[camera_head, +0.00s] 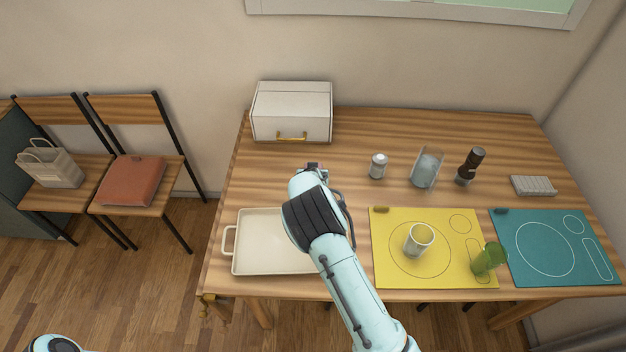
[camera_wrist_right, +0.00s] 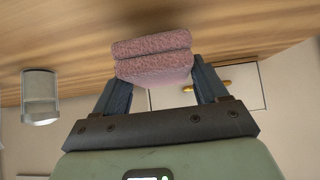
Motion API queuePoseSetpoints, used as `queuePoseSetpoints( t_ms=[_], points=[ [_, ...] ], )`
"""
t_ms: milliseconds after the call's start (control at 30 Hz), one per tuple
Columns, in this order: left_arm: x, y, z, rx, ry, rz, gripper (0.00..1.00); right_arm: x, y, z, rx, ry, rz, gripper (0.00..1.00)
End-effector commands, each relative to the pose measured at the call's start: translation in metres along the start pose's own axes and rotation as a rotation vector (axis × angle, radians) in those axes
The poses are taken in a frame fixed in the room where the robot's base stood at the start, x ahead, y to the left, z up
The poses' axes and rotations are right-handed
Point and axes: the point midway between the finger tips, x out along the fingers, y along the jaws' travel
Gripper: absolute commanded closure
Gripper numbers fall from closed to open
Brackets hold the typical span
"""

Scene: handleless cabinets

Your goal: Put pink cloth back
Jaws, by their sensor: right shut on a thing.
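The pink cloth (camera_wrist_right: 152,55) is folded into a thick pad and sits between the two fingers of my right gripper (camera_wrist_right: 160,82) in the right wrist view. The gripper is shut on it. In the head view my right gripper (camera_head: 313,168) is over the table, just in front of the white box (camera_head: 290,112). The arm mostly hides the cloth there. The white box has a gold handle and looks closed; its handle side also shows behind the cloth in the wrist view (camera_wrist_right: 240,95). My left gripper is not in view.
A cream tray (camera_head: 233,262) lies under my right arm at the left front of the table. A shaker (camera_head: 378,166), a glass holder (camera_head: 426,168) and a dark grinder (camera_head: 470,166) stand right of the gripper. Yellow (camera_head: 390,275) and teal (camera_head: 510,265) mats lie at front right.

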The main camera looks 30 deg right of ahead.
Motion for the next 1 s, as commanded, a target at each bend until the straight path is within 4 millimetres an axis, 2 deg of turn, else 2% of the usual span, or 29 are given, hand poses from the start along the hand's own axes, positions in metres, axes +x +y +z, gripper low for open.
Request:
queuePoseSetpoints(
  t_ms=[167, 567, 600, 667, 1000],
  points=[
    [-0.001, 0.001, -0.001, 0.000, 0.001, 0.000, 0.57, 0.019, 0.000, 0.018, -0.002, 0.000, 0.001, 0.61],
    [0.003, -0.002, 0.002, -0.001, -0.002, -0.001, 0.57, 0.022, 0.001, 0.023, -0.001, 0.000, 0.001, 0.61],
    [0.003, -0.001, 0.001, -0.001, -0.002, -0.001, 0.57, 0.022, 0.001, 0.022, -0.001, -0.001, 0.001, 0.18],
    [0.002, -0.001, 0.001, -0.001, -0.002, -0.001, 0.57, 0.022, 0.000, 0.022, -0.001, -0.001, 0.001, 0.02],
    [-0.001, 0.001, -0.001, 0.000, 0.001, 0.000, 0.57, 0.019, 0.000, 0.019, 0.000, 0.000, 0.000, 0.02]
  ],
)
